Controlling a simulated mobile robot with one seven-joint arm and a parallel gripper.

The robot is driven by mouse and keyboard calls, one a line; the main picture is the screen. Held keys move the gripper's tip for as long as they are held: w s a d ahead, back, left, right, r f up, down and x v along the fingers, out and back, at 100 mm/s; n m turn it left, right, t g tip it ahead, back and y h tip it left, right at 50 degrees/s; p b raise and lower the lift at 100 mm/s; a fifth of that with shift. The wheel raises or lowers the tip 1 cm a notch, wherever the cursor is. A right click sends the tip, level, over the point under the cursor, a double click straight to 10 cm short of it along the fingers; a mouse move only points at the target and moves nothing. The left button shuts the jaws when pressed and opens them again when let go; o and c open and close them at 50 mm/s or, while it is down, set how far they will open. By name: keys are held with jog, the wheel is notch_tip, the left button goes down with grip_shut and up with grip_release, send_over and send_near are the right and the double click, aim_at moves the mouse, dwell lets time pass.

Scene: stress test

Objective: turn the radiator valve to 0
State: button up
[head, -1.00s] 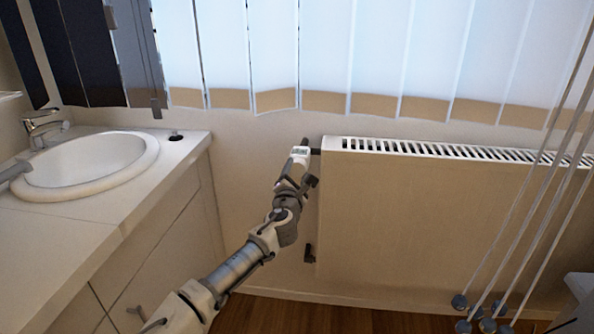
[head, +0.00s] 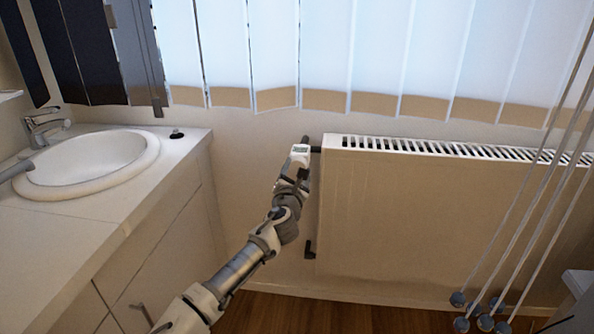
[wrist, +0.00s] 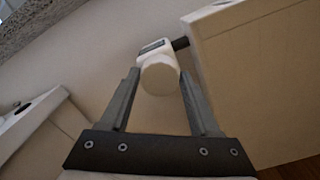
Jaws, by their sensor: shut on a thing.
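The radiator valve (wrist: 158,72) is a white knob with a small dark display. In the wrist view it sits between the two fingers of my gripper (wrist: 160,84), which is shut on it. A dark pipe joins the valve to the radiator (wrist: 250,70) on the right. In the head view the valve (head: 300,149) is at the radiator's upper left corner, and my arm reaches up to it from below. My fingers hide part of it there. I cannot read any number on the display.
The white radiator (head: 420,220) fills the right side under the blinds (head: 380,60). A counter with a sink (head: 90,165) stands at the left. Several hanging rods with weights (head: 490,305) are at the right. A lower pipe fitting (head: 309,249) sticks out beside the radiator.

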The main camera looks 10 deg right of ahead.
jog(key=o, duration=1.4)
jog(key=shift+c, duration=0.2)
jog(key=shift+s, duration=0.1)
jog(key=p+v, duration=0.3)
jog(key=v, duration=1.4)
jog(key=shift+s, duration=0.1)
